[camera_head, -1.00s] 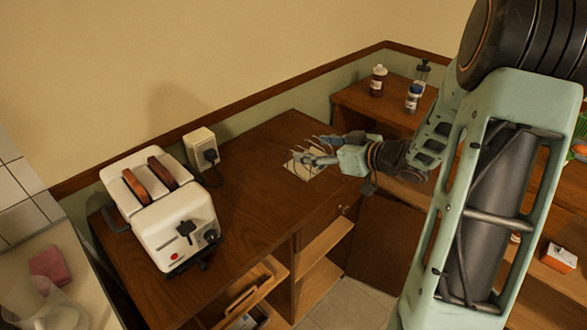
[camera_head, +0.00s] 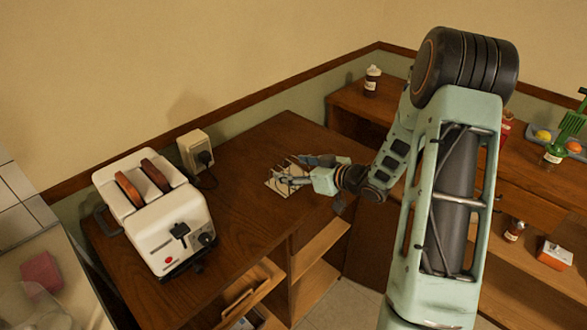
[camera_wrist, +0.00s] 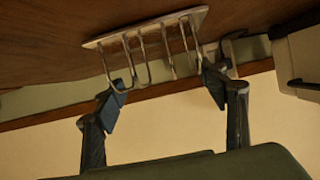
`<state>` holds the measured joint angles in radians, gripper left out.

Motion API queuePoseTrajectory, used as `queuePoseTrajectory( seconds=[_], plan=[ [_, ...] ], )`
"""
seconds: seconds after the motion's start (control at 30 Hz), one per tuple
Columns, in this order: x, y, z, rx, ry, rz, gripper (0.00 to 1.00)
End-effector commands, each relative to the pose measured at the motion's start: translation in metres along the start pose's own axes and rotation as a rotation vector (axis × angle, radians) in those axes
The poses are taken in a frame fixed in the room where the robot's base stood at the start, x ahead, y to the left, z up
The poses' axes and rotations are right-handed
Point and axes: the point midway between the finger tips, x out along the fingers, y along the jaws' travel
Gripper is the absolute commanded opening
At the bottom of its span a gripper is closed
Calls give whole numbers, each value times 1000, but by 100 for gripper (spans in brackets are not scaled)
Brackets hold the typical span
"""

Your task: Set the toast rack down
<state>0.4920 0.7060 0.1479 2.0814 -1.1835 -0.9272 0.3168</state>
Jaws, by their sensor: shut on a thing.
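The toast rack is a row of thin metal loops on a pale flat base. In the head view the rack (camera_head: 277,185) is over the wooden counter top (camera_head: 240,215), partly hidden by my gripper (camera_head: 297,171). In the wrist view, which looks upside down, the rack (camera_wrist: 150,32) sits between the two fingers of my gripper (camera_wrist: 166,88). The dark pads are shut on the outer wire loops, one at each end. The base is at or close to the counter surface; I cannot tell whether they touch.
A white toaster (camera_head: 165,220) with two brown slices stands left of the rack. A wall socket box (camera_head: 195,150) with a black plug is behind. A brown bottle (camera_head: 372,80) stands on the back-right counter. Bare counter lies between toaster and rack.

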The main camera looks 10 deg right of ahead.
Motion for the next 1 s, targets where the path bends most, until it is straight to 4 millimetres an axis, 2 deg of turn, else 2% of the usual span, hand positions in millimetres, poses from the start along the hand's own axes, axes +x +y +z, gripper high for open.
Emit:
queuePoseTrajectory(
  seconds=[0.17,0.2,0.33,0.73,0.87,1.0],
  plan=[
    [2,0,4,0,2,0,32],
    [1,0,4,0,0,0,69],
    [1,0,4,0,0,0,84],
    [-3,0,-2,0,0,1,84],
    [-25,2,0,0,0,4,84],
    [-56,2,0,0,0,5,84]
  ],
)
